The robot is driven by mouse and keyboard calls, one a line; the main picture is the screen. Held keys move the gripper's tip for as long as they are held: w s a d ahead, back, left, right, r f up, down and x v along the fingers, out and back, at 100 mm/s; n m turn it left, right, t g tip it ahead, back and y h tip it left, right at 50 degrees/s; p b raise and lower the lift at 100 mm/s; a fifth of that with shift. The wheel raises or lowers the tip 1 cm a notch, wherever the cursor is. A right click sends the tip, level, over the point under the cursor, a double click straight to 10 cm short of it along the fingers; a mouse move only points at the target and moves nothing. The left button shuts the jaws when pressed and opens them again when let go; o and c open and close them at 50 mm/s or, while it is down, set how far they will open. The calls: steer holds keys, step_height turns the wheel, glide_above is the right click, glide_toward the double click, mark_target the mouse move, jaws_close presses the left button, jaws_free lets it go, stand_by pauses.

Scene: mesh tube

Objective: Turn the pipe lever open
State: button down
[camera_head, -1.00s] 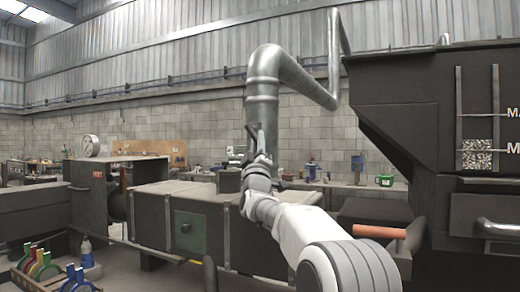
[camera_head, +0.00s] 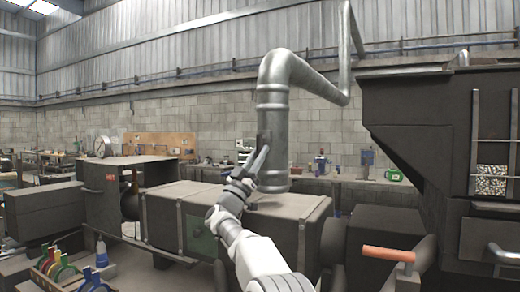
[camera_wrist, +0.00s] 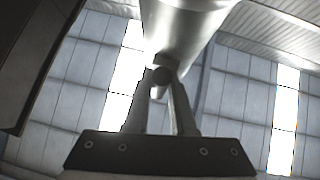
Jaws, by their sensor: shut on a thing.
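A wide silver pipe (camera_head: 273,115) comes down from its elbow above the dark machine box in the head view. A small dark fitting (camera_head: 263,140) shows on its left side. My gripper (camera_head: 259,160) reaches up to the pipe's lower left side. In the wrist view the pipe (camera_wrist: 185,22) fills the top middle.
The dark machine box (camera_head: 280,220) lies below the pipe. A large dark hopper (camera_head: 420,110) stands at the right, with an orange handle (camera_head: 388,254) low in front. A rack of coloured clamps (camera_head: 65,270) is at the lower left. The air left of the pipe is clear.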

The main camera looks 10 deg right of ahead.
stand_by(0.4)
steer(key=c, duration=0.8)
jaws_free()
steer(key=shift+o, duration=0.2)
steer(key=shift+a, duration=0.1)
steer(key=b+v, duration=0.2)
steer(key=v, duration=1.5)
steer(key=shift+f+b, duration=0.15)
steer(key=shift+b, duration=0.25)
